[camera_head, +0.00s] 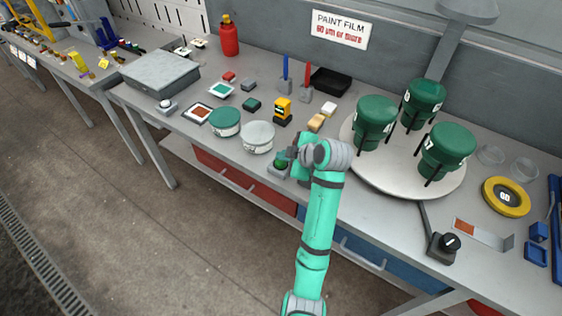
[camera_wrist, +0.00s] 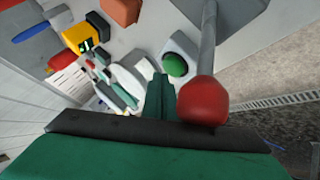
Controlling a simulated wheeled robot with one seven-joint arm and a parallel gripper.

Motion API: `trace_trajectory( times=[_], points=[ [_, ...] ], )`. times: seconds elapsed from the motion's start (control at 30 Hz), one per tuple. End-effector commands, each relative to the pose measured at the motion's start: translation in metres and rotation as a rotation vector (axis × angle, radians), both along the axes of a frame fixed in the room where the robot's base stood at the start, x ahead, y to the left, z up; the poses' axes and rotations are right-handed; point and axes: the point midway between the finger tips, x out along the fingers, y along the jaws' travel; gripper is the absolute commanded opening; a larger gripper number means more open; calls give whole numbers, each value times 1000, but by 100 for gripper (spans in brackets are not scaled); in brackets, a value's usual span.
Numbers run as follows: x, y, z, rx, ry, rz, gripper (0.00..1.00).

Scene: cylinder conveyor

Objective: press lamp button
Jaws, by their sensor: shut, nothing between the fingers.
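A green domed button on a small grey box (camera_head: 279,166) sits near the table's front edge in the head view. In the wrist view the green button (camera_wrist: 174,64) shows clearly, just beyond my fingertips. My gripper (camera_head: 291,157) is beside and partly in front of the button in the head view. In the wrist view my gripper (camera_wrist: 160,80) is shut and empty, its fingers pointing towards the button's box. I cannot tell whether they touch it. The button does not look lit.
A red ball on a grey rod (camera_wrist: 203,102) stands close to my fingers. A round turntable (camera_head: 380,178) carries three green cups to the right. A grey lamp (camera_head: 468,10) hangs above.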

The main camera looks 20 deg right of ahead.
Motion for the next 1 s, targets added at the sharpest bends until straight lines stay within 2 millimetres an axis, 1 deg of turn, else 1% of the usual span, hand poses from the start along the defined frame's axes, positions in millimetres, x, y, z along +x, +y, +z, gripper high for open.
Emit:
trace_trajectory(
  times=[0.03, 0.67, 1.0],
  points=[
    [-6, -3, -21, 13, 40, -8, 0],
    [-6, -5, -22, 13, 39, -10, 0],
    [-8, -9, -17, 13, 39, -15, 0]
  ],
)
